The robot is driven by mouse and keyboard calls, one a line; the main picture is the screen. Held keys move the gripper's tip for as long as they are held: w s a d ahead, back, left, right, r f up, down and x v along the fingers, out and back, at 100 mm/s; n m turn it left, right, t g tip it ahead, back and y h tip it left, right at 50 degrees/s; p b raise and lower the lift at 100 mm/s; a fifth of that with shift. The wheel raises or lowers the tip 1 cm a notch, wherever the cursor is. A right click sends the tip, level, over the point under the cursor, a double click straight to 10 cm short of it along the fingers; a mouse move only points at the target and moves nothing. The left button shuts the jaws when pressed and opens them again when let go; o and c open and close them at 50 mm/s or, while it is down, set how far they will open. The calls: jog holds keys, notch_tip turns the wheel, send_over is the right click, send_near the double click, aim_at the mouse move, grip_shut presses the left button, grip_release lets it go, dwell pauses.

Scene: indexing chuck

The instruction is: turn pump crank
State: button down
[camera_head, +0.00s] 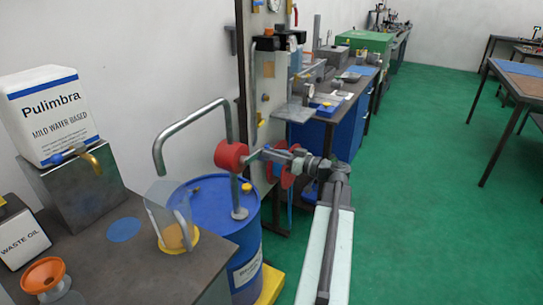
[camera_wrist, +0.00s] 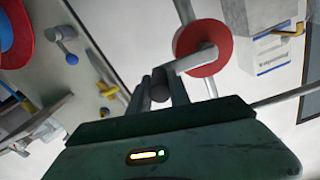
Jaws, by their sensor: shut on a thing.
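The pump has a red round body (camera_head: 231,156) on a grey standpipe in the blue drum (camera_head: 205,195). Its bent grey spout (camera_head: 190,112) ends over a clear jug (camera_head: 160,212) with something orange low in it. My gripper (camera_head: 267,153) is right of the red body, at the crank. In the wrist view the red body (camera_wrist: 203,48) is beyond my fingers, with the grey crank arm (camera_wrist: 195,60) in front of it. My gripper (camera_wrist: 163,88) is shut on the dark crank handle (camera_wrist: 159,84), which the fingers partly cover.
The dark table (camera_head: 100,262) at left carries a white Pulimbra container (camera_head: 50,115), an orange funnel (camera_head: 45,277) and a waste oil box (camera_head: 20,235). A bench with blue cabinets (camera_head: 312,142) stands behind my arm.

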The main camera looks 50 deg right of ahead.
dwell(0.3)
jog(key=shift+a, duration=0.35)
jog(key=shift+d+f, duration=0.1)
jog(key=shift+d, duration=0.15)
jog(key=shift+r, duration=0.2)
